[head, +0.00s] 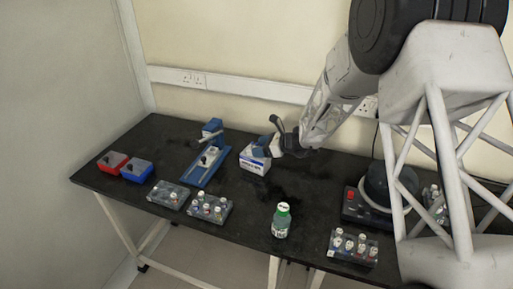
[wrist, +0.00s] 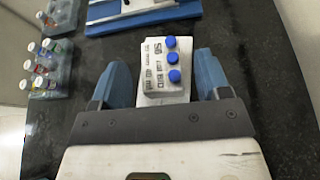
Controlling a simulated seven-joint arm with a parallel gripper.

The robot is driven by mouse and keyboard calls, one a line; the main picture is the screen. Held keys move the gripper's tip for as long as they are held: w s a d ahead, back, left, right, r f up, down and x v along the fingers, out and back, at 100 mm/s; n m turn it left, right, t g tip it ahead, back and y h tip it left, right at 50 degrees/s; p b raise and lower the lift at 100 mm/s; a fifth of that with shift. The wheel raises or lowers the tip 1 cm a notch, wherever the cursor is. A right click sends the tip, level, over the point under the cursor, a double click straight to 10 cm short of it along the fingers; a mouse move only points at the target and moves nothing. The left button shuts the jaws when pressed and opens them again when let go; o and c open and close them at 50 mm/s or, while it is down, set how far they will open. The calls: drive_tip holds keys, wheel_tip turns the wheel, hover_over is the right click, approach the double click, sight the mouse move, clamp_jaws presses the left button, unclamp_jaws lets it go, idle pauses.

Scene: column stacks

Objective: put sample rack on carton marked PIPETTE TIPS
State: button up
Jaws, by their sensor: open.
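A white carton with blue print (head: 254,161) stands on the bench just right of the blue stand; its wording is too small to read. My gripper (head: 271,134) is open, right at the carton's top. In the wrist view my fingers (wrist: 161,75) stand either side of a white printed block (wrist: 153,66) with three round blue spots or caps; I cannot tell whether it is touched. One grey sample rack with several vials (head: 210,207) stands front-left of the carton and shows in the wrist view (wrist: 47,68). Another rack (head: 169,195) is left of it, a third (head: 352,247) at front right.
A blue stand (head: 205,165) is left of the carton. Red (head: 112,162) and blue (head: 137,170) boxes sit at the far left. A black device (head: 358,207) is at right. Bench between carton and bottle is clear.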

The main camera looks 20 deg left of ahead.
drive_tip(key=v, duration=0.9)
drive_tip(key=shift+d, duration=0.35)
drive_tip(key=shift+r, duration=0.1)
idle(0.3)
drive_tip(key=s+d+r+n+h, duration=0.5)
drive_tip(key=s+d+r+n, duration=0.4)
drive_tip(key=s+d+r, duration=0.8)
drive_tip(key=s+d+r+n+t+h, duration=0.1)
drive_tip(key=s+d+n+h, duration=0.3)
drive_tip(key=s+d, duration=0.6)
drive_tip(key=s+d+r+n+t+h, duration=0.1)
drive_tip(key=s+d+n+h, duration=0.3)
drive_tip(key=s+d, duration=0.5)
drive_tip(key=s, duration=0.7)
drive_tip(key=shift+d+n+t+h, duration=0.3)
drive_tip(key=shift+d+n, duration=0.05)
drive_tip(key=shift+n, duration=0.05)
